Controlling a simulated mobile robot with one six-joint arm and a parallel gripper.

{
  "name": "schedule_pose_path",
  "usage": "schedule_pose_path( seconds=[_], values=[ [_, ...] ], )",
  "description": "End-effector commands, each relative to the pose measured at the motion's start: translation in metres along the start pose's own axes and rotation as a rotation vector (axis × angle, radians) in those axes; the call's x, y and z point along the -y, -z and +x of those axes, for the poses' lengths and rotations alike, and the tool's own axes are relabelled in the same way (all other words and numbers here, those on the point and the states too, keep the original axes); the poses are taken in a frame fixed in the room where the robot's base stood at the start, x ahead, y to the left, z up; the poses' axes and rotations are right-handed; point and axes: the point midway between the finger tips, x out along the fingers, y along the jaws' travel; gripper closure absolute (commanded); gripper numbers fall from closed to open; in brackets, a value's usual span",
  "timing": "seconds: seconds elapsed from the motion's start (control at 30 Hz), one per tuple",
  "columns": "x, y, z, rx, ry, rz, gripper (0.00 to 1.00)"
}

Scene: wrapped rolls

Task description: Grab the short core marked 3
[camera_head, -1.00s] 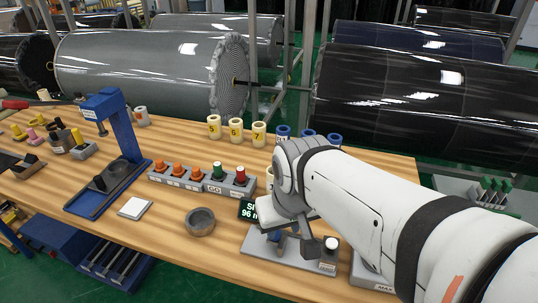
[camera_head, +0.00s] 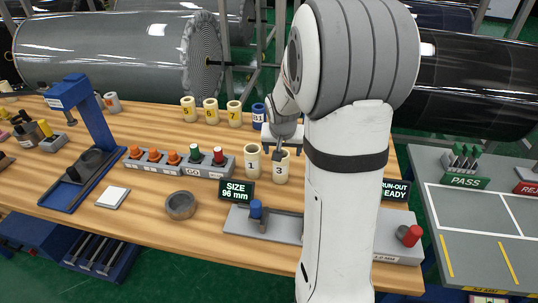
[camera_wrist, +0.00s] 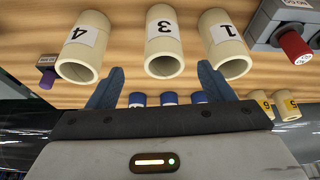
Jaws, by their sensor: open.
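The short core marked 3 (camera_head: 280,168) is a cream tube standing upright on the wooden table in the head view, partly overlapped by my gripper. In the wrist view this core (camera_wrist: 164,28) appears upside down, its open end toward my gripper. My gripper (camera_wrist: 161,70) is open, with one blue finger to each side of the line to core 3; I see no contact. In the head view my gripper (camera_head: 282,146) is just above and behind the core, its fingers small and partly hidden by my arm.
Core 1 (camera_head: 252,162) stands close on the left of core 3; core 4 (camera_wrist: 84,42) stands on its other side. Blue cores (camera_wrist: 168,98) and cream cores (camera_head: 210,112) stand farther back. A button box (camera_head: 180,160) and grey fixture (camera_head: 285,226) are nearby.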

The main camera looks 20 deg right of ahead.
Motion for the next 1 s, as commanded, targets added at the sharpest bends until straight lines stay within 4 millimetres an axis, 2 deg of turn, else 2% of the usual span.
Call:
schedule_pose_path(
  seconds=[0.17,0.47,0.7,0.83,1.0],
  values=[
    [-0.004,0.007,0.02,-0.004,-0.004,0.019,0.26],
    [0.0,0.007,0.048,-0.003,-0.003,0.017,0.26],
    [0.006,0.006,0.08,-0.002,-0.003,0.016,0.26],
    [0.006,0.006,0.089,-0.004,-0.002,0.018,0.26],
    [0.006,0.006,0.09,-0.005,-0.002,0.017,0.26]
  ],
)
